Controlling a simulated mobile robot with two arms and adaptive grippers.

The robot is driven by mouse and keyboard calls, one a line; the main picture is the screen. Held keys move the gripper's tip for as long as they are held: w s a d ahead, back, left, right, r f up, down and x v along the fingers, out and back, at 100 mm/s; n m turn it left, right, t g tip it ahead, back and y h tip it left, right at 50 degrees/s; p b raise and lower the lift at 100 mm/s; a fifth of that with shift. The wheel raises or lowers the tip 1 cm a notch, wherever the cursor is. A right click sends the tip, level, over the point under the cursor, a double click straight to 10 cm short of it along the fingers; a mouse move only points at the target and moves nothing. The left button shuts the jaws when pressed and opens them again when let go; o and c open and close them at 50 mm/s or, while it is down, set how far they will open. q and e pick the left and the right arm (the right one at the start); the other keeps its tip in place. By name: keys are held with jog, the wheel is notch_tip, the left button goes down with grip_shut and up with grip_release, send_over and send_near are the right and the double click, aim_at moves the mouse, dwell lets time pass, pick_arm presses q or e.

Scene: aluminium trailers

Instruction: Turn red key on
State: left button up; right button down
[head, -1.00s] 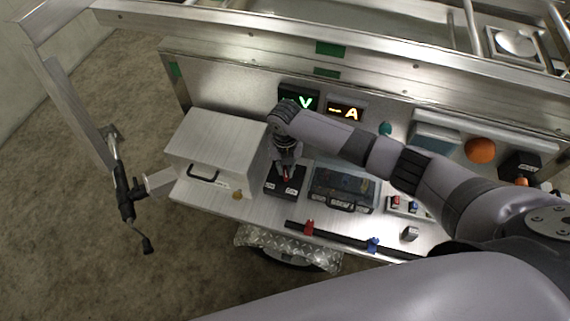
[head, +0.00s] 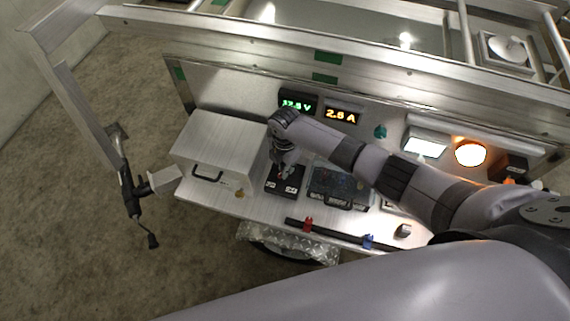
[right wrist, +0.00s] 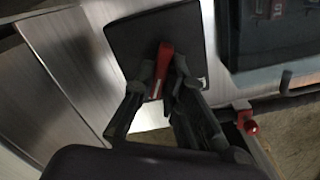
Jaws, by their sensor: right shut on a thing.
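The red key (right wrist: 163,62) stands on a black switch plate (right wrist: 185,25) in the right wrist view. My right gripper (right wrist: 165,82) is shut on the red key, one finger on each side of it. In the head view the right gripper (head: 284,168) reaches down onto the black switch plate (head: 285,186), and the key is mostly hidden there. The voltage display (head: 297,104) shows green digits and the amp display (head: 341,115) reads 2.6 A. My left gripper is not in view.
A dark clear-lidded case (head: 335,188) is on the right. A black bar with a red clip (head: 308,224) and a blue clip (head: 369,241) runs along the front. An orange lamp (head: 470,153) glows at the right.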

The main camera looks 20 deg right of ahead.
jog(key=shift+m+p, duration=0.55)
jog(key=shift+m, duration=1.05)
jog(key=shift+w, duration=0.1)
jog(key=c, duration=1.6)
grip_release()
jog(key=shift+c, duration=0.2)
